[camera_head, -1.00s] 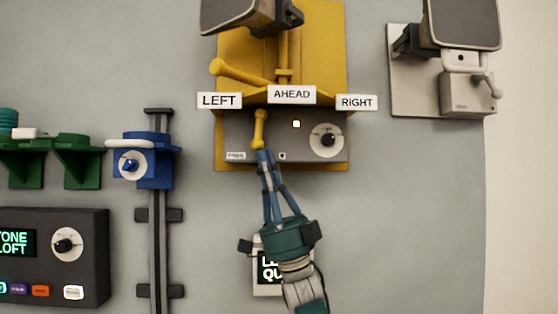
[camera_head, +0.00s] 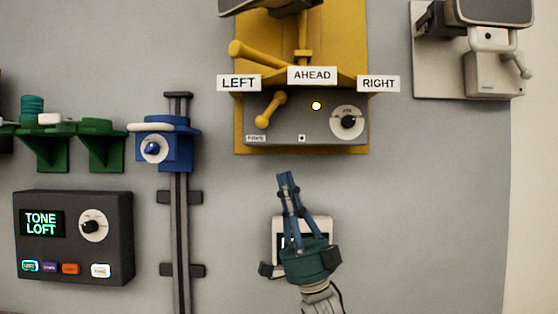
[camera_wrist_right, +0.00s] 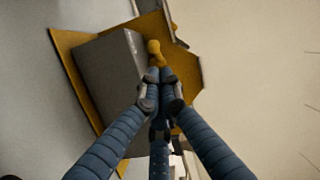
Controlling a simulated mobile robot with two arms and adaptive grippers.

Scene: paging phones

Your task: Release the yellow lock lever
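A yellow panel (camera_head: 350,55) on the wall carries a grey box with a short yellow lever (camera_head: 269,110) on its front. The lever slants down to the left. A longer yellow handle (camera_head: 262,54) slants above the LEFT sign. I cannot tell from a label which one is the lock lever. My right gripper (camera_head: 285,175) is below the grey box, apart from the lever, its blue fingers drawn together with nothing seen between them. In the right wrist view the fingertips (camera_wrist_right: 160,72) meet just before a yellow knob (camera_wrist_right: 155,47). My left gripper is out of view.
A small white-framed display (camera_head: 281,227) is partly hidden behind my right gripper. A vertical rail with a blue mount (camera_head: 165,143) stands left.

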